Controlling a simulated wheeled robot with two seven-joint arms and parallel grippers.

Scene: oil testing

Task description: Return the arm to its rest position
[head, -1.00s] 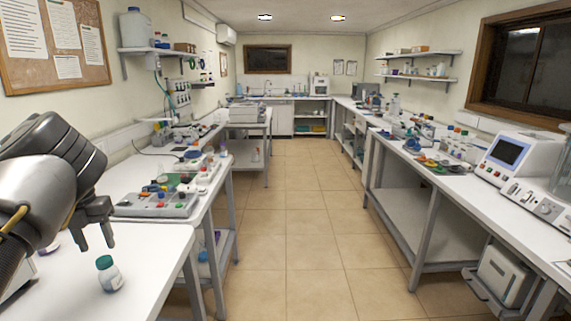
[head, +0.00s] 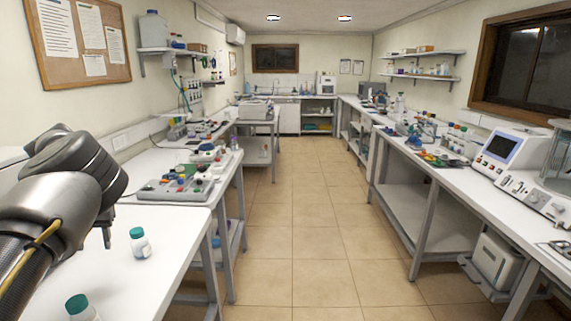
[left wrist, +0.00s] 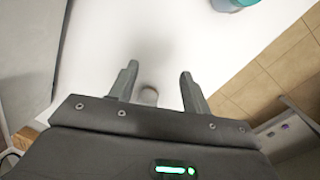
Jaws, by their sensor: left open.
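My left arm comes in from the left in the head view, over the near white table (head: 165,262). Its left gripper (head: 106,236) points down behind the arm links, so only part of the fingers shows. In the left wrist view the same gripper (left wrist: 159,68) has its two fingers spread apart over the white surface, holding nothing. A small grey round thing (left wrist: 149,96) shows between the fingers, and I cannot tell what it is. My right gripper is not in view.
A teal-capped bottle (head: 139,246) stands right of the gripper. Another teal-capped bottle (head: 80,309) is cut by the bottom edge. A grey tray (head: 172,191) sits on the bench beyond. The tiled aisle (head: 300,230) is clear.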

